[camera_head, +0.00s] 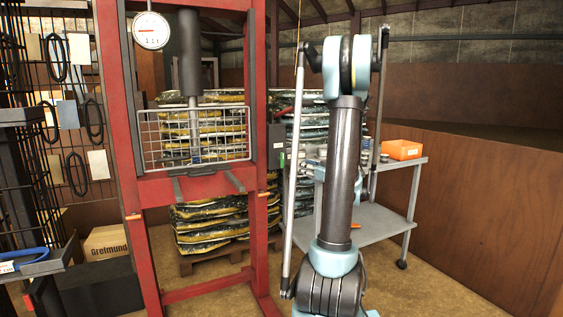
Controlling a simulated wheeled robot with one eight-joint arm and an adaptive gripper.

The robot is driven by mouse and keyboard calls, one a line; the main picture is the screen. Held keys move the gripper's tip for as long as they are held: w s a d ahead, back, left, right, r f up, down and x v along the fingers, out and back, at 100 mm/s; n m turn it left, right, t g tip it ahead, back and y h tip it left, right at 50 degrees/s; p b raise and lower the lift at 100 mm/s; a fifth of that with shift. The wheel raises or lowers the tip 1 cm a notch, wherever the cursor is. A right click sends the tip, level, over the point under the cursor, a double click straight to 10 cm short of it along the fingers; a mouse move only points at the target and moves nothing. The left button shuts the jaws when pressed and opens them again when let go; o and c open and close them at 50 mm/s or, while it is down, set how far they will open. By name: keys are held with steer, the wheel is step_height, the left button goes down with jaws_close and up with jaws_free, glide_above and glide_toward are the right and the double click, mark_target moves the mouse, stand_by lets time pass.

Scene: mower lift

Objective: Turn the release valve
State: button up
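The red press frame (122,130) stands left of centre, with a dark cylinder (190,52), a round white gauge (150,30) and a wire guard (150,140). A dark box (276,146) is on the outer side of its right post, with a small green part (281,160) beside it. I cannot make out which part is the release valve. My arm rises in front, right of the press, bent at a pale blue elbow near the top. My gripper cannot be made out.
A grey cart (370,228) stands behind my arm with an orange bin (402,149) on top. Stacked wrapped bags (210,222) sit on a pallet behind the press. A cardboard box (105,242) and wire rack are at left. Brown panels bound the right; bare floor lies between.

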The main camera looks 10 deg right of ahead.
mark_target(283, 158)
steer(key=x, duration=1.7)
steer(key=shift+w, duration=0.1)
jaws_close()
steer(key=shift+a, duration=0.25)
steer(key=shift+d+f, duration=0.1)
steer(key=shift+d, duration=0.05)
